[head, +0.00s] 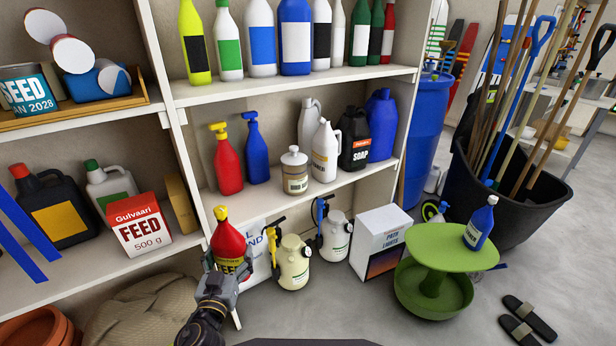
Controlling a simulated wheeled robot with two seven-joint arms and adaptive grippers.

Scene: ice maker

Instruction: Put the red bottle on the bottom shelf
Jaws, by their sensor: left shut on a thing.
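On that board stand a red spray bottle (228,165) with a yellow trigger, a blue spray bottle (256,152) and several jugs. The upper board (300,82) carries a row of bottles. My right gripper is not in view.
Below the lower board stand two pressure sprayers (292,264) and a white box (379,240). A green stand (450,250) with a blue bottle (479,224) is at the right. The left bay holds a feed box (139,226) and canisters. The floor at right front is mostly clear.

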